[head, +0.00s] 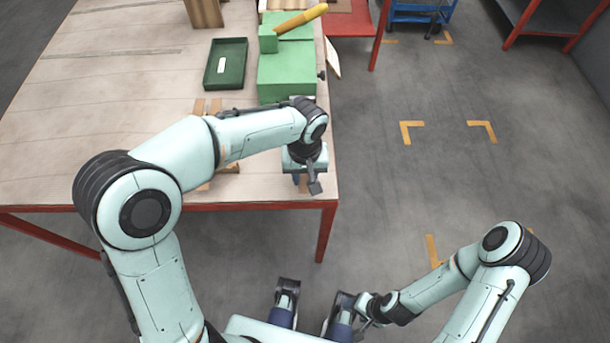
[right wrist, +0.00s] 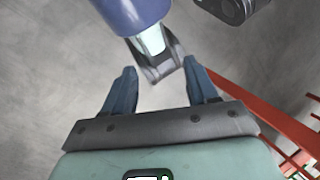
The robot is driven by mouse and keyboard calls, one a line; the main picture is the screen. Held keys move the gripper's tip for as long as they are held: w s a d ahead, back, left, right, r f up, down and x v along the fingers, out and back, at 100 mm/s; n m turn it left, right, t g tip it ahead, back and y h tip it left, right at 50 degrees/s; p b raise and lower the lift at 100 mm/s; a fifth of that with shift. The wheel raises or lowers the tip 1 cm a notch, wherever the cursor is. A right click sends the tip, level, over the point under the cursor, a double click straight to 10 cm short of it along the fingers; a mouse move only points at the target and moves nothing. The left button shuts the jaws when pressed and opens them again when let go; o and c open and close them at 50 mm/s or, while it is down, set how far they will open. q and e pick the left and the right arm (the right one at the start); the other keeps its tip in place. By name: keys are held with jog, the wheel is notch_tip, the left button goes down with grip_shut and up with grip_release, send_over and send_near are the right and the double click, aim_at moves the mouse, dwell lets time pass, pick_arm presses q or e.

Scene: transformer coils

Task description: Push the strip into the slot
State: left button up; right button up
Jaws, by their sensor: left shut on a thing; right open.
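My left gripper (head: 299,180) points down over the near right corner of the wooden table (head: 110,120). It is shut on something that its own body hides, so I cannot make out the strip. The slot cannot be picked out either. Pale brown wooden pieces (head: 229,169) lie on the table, partly covered by my left arm.
A green block-shaped device (head: 286,75) with an orange handle (head: 300,20) stands at the table's right edge, just beyond my left wrist. A dark green tray (head: 209,72) lies left of it. A wooden block (head: 204,12) is further back. The floor (head: 450,180) at right is clear.

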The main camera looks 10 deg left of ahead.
pick_arm(q)
jog(key=shift+w, duration=0.15)
jog(key=o, duration=1.1)
notch_tip(320, 180, up, 14)
jog(key=p, duration=0.2)
jog(key=shift+f+p, duration=0.25)
jog(key=shift+p, duration=0.1)
pick_arm(e)
jog(key=shift+s+r+g, duration=0.4)
jog(key=shift+s+r, duration=0.3)
jog(key=shift+r, duration=0.2)
